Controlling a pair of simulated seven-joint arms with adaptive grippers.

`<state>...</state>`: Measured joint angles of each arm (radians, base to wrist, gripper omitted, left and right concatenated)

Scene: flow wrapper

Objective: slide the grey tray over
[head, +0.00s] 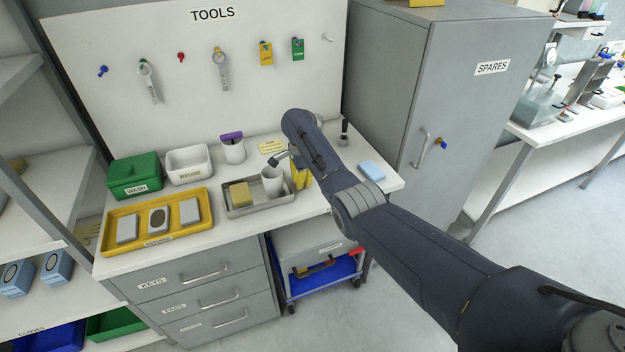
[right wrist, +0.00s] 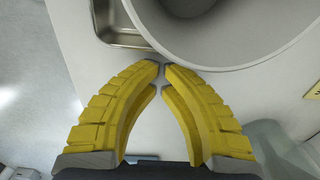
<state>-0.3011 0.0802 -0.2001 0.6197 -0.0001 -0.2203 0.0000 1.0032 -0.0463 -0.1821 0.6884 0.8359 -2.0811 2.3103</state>
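The grey tray (head: 263,208) is a shallow metal tray on the white worktop, holding a yellow sponge (head: 240,193) and a white cup (head: 272,182). My right gripper (head: 301,180) has yellow fingers and is low at the tray's right end, beside the cup; the arm partly hides this area. In the right wrist view, the fingertips (right wrist: 162,66) are together with nothing seen between them. They are close to a tray corner (right wrist: 128,38) and the round cup (right wrist: 225,50); whether they touch the tray I cannot tell. My left gripper is out of view.
Left of the tray is a yellow tray (head: 157,242) with several grey blocks. Behind are a green WASH box (head: 134,178), a white REUSE bin (head: 188,163) and a white cup with a purple item (head: 233,151). A blue block (head: 372,170) lies at right.

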